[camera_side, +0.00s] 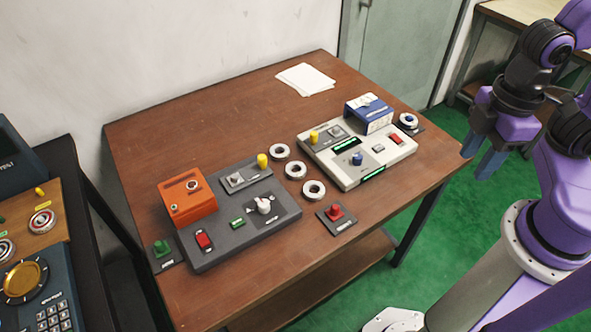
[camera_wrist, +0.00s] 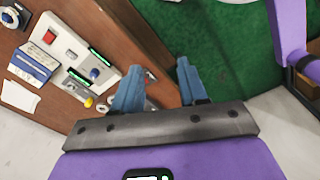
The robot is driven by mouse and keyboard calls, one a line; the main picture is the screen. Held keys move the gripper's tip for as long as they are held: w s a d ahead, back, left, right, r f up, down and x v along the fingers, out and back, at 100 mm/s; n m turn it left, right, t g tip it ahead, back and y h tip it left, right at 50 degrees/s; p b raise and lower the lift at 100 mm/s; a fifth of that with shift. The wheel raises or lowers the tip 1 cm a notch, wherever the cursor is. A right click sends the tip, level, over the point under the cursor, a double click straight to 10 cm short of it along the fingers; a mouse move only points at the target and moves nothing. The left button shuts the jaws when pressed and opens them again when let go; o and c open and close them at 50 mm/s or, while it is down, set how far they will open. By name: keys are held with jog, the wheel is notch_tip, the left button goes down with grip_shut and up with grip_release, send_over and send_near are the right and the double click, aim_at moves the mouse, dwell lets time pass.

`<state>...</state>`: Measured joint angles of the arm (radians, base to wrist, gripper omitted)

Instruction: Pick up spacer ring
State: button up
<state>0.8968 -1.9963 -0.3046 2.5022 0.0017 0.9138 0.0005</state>
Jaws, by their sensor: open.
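Three silvery rings lie in a row on the brown table between the two control panels: a far ring (camera_side: 271,154), a middle ring (camera_side: 288,172) and a near ring (camera_side: 305,192). A fourth ring-like part (camera_side: 400,121) with a blue centre sits on a dark plate beyond the white panel. I cannot tell which one is the spacer ring. My gripper (camera_side: 477,164) is open and empty, off the table's right side and well apart from the rings. Its two blue fingers also show in the wrist view (camera_wrist: 158,72), over the table edge and green floor.
A grey panel (camera_side: 285,222) with an orange box (camera_side: 187,204) stands left of the rings. A white panel (camera_side: 376,172) with a blue box (camera_side: 377,122) stands right. A red button (camera_side: 335,212) is near the front ring. Paper (camera_side: 305,79) lies at the back; the back left is clear.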

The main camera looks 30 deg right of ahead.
dwell(0.4)
jog(key=o, duration=0.9)
jog(key=n+y, duration=0.1)
jog(key=n, duration=0.4)
send_over(296, 173)
jog(key=f, duration=2)
jog(key=shift+w+d+f, duration=0.15)
jog(key=shift+d+f, duration=0.1)
jog(key=shift+d, duration=0.1)
jog(key=shift+a+f, duration=0.2)
jog(key=shift+f, duration=2.45)
